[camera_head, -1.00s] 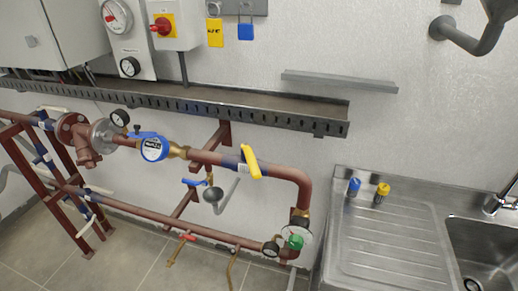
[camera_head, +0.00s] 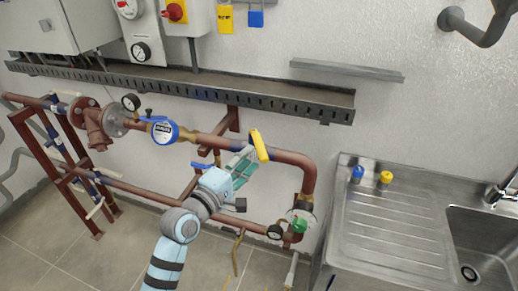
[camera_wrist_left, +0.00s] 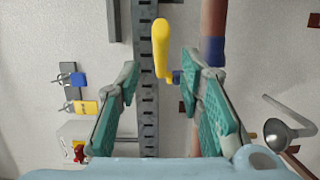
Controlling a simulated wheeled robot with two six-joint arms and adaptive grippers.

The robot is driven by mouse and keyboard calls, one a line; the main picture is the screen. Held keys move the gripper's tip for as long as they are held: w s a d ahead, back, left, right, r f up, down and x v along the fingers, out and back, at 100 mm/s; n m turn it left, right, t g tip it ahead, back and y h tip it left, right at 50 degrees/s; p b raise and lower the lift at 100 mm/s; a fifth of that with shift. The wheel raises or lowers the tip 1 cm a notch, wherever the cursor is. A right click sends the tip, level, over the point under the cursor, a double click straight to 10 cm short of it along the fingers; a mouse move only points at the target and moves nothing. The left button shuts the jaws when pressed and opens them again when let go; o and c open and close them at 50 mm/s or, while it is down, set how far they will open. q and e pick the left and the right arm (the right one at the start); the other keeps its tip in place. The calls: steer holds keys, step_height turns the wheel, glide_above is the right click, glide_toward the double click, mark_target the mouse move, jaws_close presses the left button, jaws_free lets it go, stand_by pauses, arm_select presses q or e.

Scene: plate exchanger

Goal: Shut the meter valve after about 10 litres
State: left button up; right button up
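The blue-rimmed water meter (camera_head: 165,132) sits on the red-brown pipe. A valve with a yellow lever (camera_head: 259,145) is on the same pipe, to the meter's right. In the left wrist view the yellow lever (camera_wrist_left: 161,47) runs roughly parallel to the pipe (camera_wrist_left: 214,30). My left gripper (camera_head: 246,163) is just left of and below the lever in the head view. Its green-padded fingers (camera_wrist_left: 160,72) are spread, with the lever showing between their tips and nothing gripped. The depth gap is unclear. The meter's digits are too small to read. My right gripper is out of view.
A slotted cable tray (camera_head: 200,87) runs along the wall above the pipe. A grey funnel (camera_wrist_left: 278,133) is near the gripper. A lower pipe (camera_head: 150,193) with a green-handled fitting (camera_head: 299,225) runs beneath. A steel sink (camera_head: 385,235) stands at the right.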

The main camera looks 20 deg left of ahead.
mark_target(257, 151)
arm_select(q)
steer(key=x, duration=0.6)
steer(key=shift+w+d+f, duration=0.1)
steer(key=shift+w+d, duration=0.05)
steer(key=shift+w, duration=0.15)
steer(key=shift+s, duration=0.1)
steer(key=shift+c, duration=0.7)
jaws_close()
